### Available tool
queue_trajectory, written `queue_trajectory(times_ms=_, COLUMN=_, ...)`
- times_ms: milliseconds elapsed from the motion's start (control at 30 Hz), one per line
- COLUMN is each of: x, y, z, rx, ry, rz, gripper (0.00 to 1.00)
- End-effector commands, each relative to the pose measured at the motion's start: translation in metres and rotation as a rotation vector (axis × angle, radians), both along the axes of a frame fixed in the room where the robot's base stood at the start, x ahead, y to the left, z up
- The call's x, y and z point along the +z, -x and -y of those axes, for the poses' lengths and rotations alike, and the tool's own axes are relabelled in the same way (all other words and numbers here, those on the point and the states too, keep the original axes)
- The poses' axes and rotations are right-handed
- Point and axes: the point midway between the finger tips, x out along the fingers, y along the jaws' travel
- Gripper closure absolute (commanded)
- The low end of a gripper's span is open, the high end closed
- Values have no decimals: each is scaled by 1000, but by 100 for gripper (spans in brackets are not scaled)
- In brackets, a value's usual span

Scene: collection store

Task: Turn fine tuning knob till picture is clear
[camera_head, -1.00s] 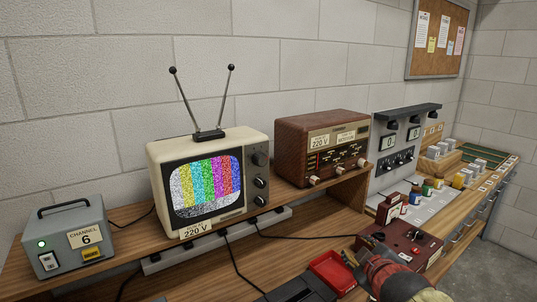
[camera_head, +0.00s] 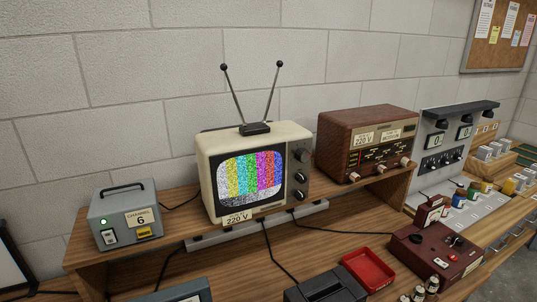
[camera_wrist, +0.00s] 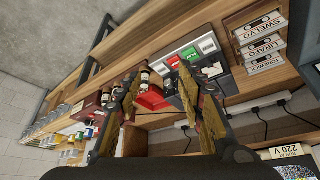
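The cream television (camera_head: 250,170) stands on the wooden bench with a twin-rod antenna on top. Its screen shows color bars covered in grainy speckle. A column of dark knobs (camera_head: 300,177) runs down the right side of its front; I cannot read which one is fine tuning. In the wrist view only part of the television (camera_wrist: 296,168) shows, upside down at the lower right corner, with its 220 V label. My gripper (camera_wrist: 157,78) is open and empty in the wrist view, pointing over the bench and away from the knobs. It is not in the head view.
A grey channel 6 box (camera_head: 125,215) with a green light stands left of the television. A brown radio (camera_head: 367,143) stands to the right. In front lie a red tray (camera_head: 368,270) and a dark red device (camera_head: 437,252). Cables cross the bench.

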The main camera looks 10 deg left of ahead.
Motion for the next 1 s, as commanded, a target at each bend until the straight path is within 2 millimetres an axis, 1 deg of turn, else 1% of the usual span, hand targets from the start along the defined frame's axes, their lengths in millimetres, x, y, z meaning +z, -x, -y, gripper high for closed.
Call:
queue_trajectory(times_ms=300, x=1, y=0, z=0, rx=0, ry=1, rz=1, gripper=61)
queue_trajectory(times_ms=367, x=4, y=0, z=0, rx=0, ry=1, rz=1, gripper=61)
queue_trajectory(times_ms=467, x=16, y=-2, z=0, rx=3, ry=1, rz=-14, gripper=61)
queue_trajectory(times_ms=567, x=19, y=-4, z=-2, rx=7, ry=2, rz=-87, gripper=61)
queue_trajectory(times_ms=733, x=13, y=-11, z=0, rx=22, ry=21, rz=-262, gripper=61)
queue_trajectory(times_ms=767, x=12, y=-16, z=1, rx=27, ry=29, rz=-278, gripper=61)
queue_trajectory(times_ms=867, x=7, y=-41, z=5, rx=51, ry=61, rz=-299, gripper=61)
queue_trajectory(times_ms=967, x=-1, y=-76, z=8, rx=89, ry=95, rz=-270, gripper=61)
queue_trajectory(times_ms=1000, x=-5, y=-92, z=8, rx=110, ry=107, rz=-249, gripper=61)
